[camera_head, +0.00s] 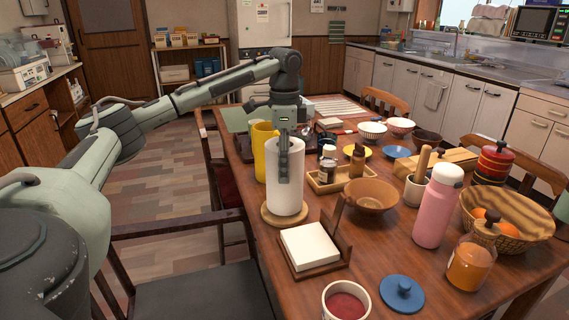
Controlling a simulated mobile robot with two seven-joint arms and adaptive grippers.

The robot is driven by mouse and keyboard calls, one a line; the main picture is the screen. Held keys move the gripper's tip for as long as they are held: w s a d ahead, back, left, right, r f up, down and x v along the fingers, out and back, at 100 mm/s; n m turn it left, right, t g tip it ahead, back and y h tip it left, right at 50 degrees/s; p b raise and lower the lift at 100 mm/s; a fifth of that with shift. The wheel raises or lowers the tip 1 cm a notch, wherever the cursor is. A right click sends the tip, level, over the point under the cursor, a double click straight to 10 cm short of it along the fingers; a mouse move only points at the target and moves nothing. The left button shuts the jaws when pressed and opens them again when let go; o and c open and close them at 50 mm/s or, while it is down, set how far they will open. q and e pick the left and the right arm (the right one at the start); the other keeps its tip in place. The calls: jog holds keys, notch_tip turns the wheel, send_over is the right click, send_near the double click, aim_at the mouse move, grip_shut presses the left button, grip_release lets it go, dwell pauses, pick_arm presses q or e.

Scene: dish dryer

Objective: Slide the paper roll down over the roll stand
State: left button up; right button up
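The white paper roll (287,187) stands upright at the table's left side. Its lower end is at the round wooden base of the roll stand (269,219); I cannot tell whether it rests on the base or is slightly above it. The stand's post is not visible. My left gripper (284,165) points down over the roll's top, with one dark finger along the side facing me. The other finger is hidden, so its grip is unclear. My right gripper is out of view.
A yellow pitcher (265,152) stands close behind the roll. A wooden tray (343,182) with small jars and a brown bowl (372,194) are to its right. A napkin holder (312,247) is in front. Chairs line the table's left edge.

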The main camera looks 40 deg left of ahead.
pick_arm(q)
jog(key=shift+f, duration=0.55)
jog(key=o, duration=1.3)
notch_tip(320, 180, up, 12)
dwell(0.7)
